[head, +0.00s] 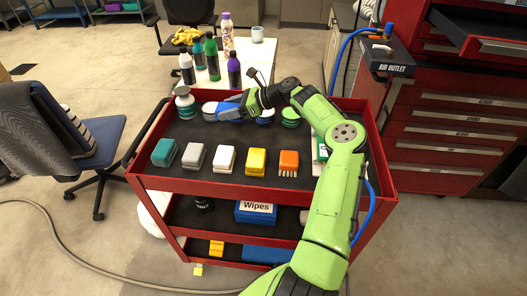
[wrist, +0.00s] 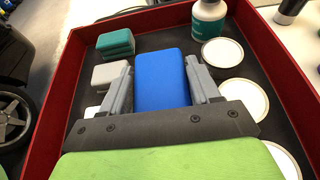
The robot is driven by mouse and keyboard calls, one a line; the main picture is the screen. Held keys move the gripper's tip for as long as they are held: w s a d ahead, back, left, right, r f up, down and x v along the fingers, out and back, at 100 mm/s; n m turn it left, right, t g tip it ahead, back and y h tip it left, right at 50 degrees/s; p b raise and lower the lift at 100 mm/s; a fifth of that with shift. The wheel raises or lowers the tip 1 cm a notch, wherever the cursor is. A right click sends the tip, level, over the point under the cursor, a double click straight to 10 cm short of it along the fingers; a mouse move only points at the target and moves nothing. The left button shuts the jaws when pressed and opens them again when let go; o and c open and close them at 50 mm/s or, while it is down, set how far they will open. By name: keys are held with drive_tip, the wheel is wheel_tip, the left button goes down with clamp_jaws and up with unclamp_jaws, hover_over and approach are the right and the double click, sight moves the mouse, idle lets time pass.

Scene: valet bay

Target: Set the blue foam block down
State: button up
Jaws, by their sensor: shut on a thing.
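The blue foam block (wrist: 162,80) is between the two grey fingers of my gripper (wrist: 158,88) in the wrist view, and the fingers are shut on its sides. In the head view my gripper (head: 244,104) reaches over the back of the red cart's black top tray, with the blue block (head: 228,113) partly showing at its fingers. The block's underside is hidden, so I cannot tell whether it touches the tray.
Jars with pale lids (wrist: 222,52) and a teal bottle (wrist: 208,20) stand close to the right of the block in the wrist view. A teal block (head: 164,152), grey block (head: 194,156), white block (head: 224,159), yellow block (head: 256,161) and orange brush (head: 288,162) line the tray's front.

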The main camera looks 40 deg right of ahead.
sight(234, 138)
wheel_tip(234, 138, down, 10)
drive_tip(key=b, duration=0.3)
drive_tip(key=shift+s+f+b, duration=0.1)
drive_tip(key=shift+s+b, duration=0.05)
drive_tip(key=shift+b, duration=0.15)
drive_tip(key=o, duration=1)
drive_tip(key=shift+o, duration=0.2)
drive_tip(key=shift+d, duration=0.1)
